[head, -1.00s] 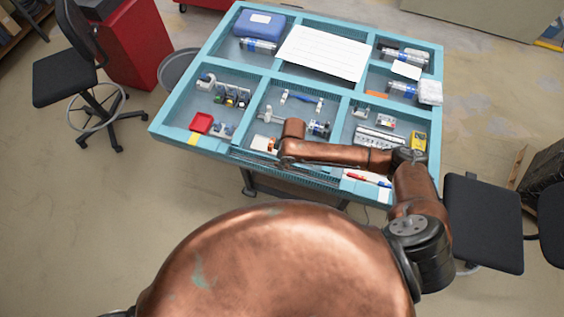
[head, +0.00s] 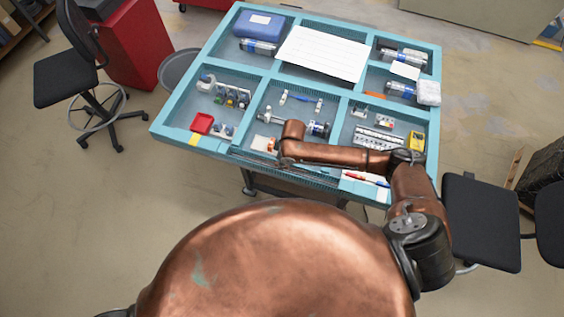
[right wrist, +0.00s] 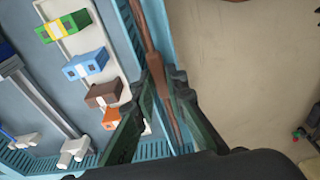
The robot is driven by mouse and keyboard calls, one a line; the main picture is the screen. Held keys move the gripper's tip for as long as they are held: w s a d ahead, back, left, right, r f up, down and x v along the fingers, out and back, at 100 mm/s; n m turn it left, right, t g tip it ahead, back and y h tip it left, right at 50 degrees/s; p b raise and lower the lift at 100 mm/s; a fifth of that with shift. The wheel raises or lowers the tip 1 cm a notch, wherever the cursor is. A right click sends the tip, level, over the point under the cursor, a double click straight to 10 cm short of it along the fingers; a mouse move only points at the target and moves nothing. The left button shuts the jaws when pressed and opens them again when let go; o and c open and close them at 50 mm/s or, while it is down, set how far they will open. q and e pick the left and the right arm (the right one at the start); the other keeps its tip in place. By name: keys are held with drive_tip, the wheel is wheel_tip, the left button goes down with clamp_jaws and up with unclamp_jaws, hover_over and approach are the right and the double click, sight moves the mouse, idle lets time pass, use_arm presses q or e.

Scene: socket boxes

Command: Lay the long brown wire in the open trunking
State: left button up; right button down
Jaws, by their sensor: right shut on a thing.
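The long brown wire (right wrist: 144,28) runs lengthwise along the slotted light-blue trunking (right wrist: 125,22) in the right wrist view. My right gripper (right wrist: 164,88) is shut on the wire, with one dark green finger on each side of it. The wire passes between the fingers, and its lower stretch shows just below them. It appears to lie over the channel; how deep it sits I cannot tell. In the head view the table's front trunking (head: 285,173) is partly behind my right arm, which hides the gripper and wire. My left gripper is not in view.
Beside the trunking is a panel with a green-yellow block (right wrist: 62,28), a blue block (right wrist: 85,64), a brown block (right wrist: 102,92) and an orange block (right wrist: 112,118). The blue compartment table holds white sheets (head: 322,52) and a red tray (head: 202,123). Open floor lies beyond the table edge.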

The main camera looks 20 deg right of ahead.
drive_tip(key=c, duration=1.8)
unclamp_jaws()
drive_tip(key=shift+c, duration=0.2)
wheel_tip(320, 180, up, 9)
drive_tip(key=p, duration=0.9)
drive_tip(key=shift+p, duration=0.3)
